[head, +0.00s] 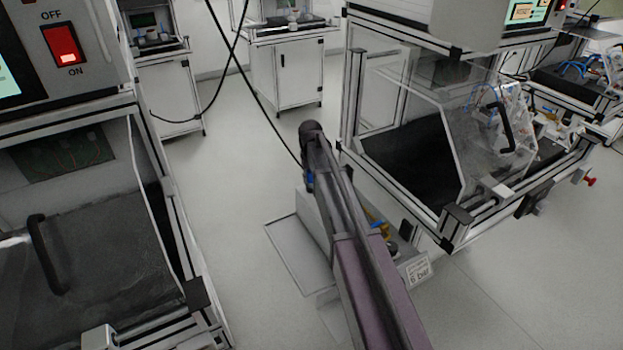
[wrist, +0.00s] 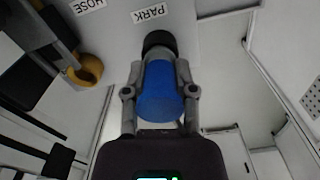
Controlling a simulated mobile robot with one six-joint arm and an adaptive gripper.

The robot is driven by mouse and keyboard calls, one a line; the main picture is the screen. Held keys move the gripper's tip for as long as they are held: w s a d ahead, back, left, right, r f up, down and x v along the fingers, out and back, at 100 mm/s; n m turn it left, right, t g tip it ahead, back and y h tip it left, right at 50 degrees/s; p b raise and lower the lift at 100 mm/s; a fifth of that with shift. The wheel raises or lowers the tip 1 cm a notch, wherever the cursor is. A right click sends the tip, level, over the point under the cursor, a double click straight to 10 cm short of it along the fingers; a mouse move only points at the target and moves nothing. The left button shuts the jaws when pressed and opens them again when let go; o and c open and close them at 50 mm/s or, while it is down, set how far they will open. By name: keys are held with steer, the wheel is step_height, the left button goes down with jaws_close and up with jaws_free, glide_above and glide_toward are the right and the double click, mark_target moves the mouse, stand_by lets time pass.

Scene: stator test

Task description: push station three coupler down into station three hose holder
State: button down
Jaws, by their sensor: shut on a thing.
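The coupler (wrist: 160,97) is a blue cylinder with a black end, seen in the wrist view. My gripper (wrist: 160,92) is shut on it, one finger on each side of the blue body. The black end points away from my gripper, toward a pale grey surface by the PARK label (wrist: 149,13). The hose holder cannot be made out clearly; whether the black end touches it or is in it cannot be told. In the head view my arm hides most of this spot.
A brass-yellow curved fitting (wrist: 88,69) and a HOSE label (wrist: 88,5) are left of the coupler. In the head view a test bench (head: 410,165) with a clear cover stands right of my arm, another bench (head: 90,260) left. Open floor (head: 235,180) lies between.

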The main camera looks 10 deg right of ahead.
steer(key=shift+f, duration=0.15)
steer(key=shift+c, duration=1.7)
jaws_free()
